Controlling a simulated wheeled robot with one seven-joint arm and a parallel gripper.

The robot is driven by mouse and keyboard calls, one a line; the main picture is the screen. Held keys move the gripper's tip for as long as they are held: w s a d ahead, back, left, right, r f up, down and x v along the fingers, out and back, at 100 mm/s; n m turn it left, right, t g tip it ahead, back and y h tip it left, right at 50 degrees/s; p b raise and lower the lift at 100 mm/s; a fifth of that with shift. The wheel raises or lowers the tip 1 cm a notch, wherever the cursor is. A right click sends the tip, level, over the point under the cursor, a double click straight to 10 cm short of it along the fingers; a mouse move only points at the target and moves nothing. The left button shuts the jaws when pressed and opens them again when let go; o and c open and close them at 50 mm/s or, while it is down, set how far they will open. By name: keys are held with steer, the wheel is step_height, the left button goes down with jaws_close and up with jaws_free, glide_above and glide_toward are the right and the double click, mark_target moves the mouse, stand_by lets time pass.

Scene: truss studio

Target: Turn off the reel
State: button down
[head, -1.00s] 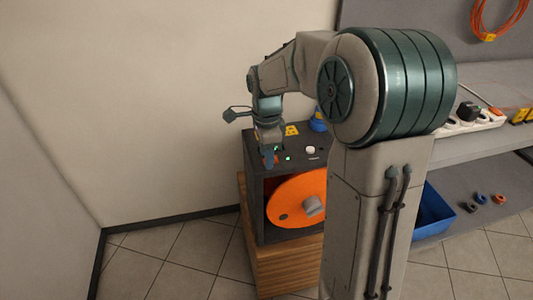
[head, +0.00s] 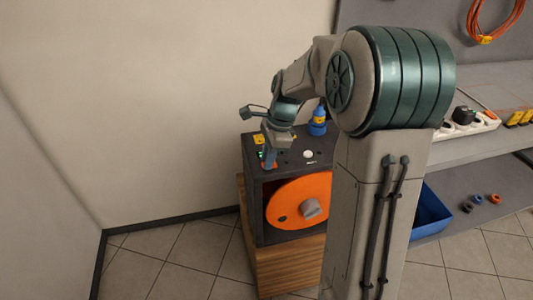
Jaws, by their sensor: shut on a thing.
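The reel is an orange disc (head: 298,203) with a grey hub knob, set in the open front of a dark box (head: 247,185). The box stands on a wooden block. A white round button (head: 308,154) is on its top. My gripper (head: 269,164) points down at the front left of the box top. It is shut on a small part there, which the fingers and wrist hide. A small green glow (head: 261,155) shows just left of the fingers.
A shelf on the right holds a power strip (head: 484,122). A blue bin (head: 428,215) is below. The floor left of the block is clear.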

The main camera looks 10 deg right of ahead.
stand_by(0.3)
steer(key=c, duration=1.3)
jaws_free()
steer(key=p+v, duration=0.2)
steer(key=v, duration=1.1)
steer(key=shift+d+r, duration=0.2)
steer(key=shift+r, duration=0.2)
